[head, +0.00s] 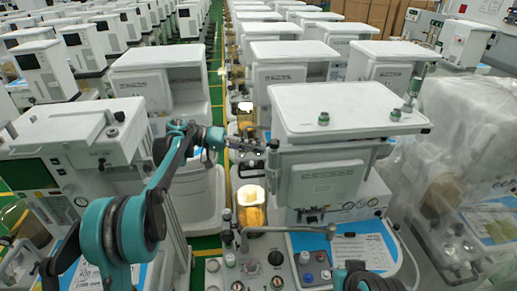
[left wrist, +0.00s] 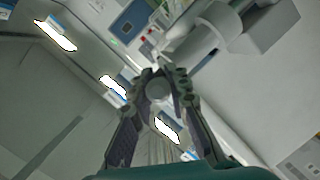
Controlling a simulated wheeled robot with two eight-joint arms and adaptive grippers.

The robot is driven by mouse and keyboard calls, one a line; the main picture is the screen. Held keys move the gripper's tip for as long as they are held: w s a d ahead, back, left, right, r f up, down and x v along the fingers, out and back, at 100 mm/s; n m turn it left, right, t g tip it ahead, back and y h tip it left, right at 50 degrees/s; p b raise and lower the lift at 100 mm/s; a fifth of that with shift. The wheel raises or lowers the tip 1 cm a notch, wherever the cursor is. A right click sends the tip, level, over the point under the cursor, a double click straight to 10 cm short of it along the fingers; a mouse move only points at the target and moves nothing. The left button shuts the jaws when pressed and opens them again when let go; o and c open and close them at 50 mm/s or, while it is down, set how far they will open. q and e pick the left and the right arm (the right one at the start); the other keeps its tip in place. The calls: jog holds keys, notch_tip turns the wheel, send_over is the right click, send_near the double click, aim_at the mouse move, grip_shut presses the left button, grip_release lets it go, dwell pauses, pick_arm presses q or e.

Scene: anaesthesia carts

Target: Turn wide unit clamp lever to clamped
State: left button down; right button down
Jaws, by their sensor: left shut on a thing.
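The wide unit (head: 350,108) is the large white cart top in the head view. A small dark green knob (head: 273,145), likely the clamp lever's end, sits at its left side. My left gripper (head: 256,147) reaches in from the left and meets the unit's side at this knob. In the left wrist view my left gripper (left wrist: 167,82) has its two fingers closed around a round grey knob (left wrist: 158,88). The lever's body and angle are mostly hidden by the fingers. My right gripper is not in view; only a teal part of my right arm shows at the bottom.
An amber canister (head: 251,215) stands below my left gripper. A control panel with knobs (head: 275,257) lies in front. Another white cart (head: 75,140) stands at the left, and a plastic-wrapped unit (head: 455,150) at the right. Rows of carts fill the back.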

pick_arm(q)
jog(key=shift+a, duration=0.1)
jog(key=shift+r, duration=0.1)
dwell(0.3)
jog(key=c, duration=1.6)
grip_release()
jog(key=shift+o, duration=0.2)
jog(key=shift+w, duration=0.1)
jog(key=shift+a, duration=0.1)
jog(key=v, duration=1.2)
jog(key=shift+w, duration=0.2)
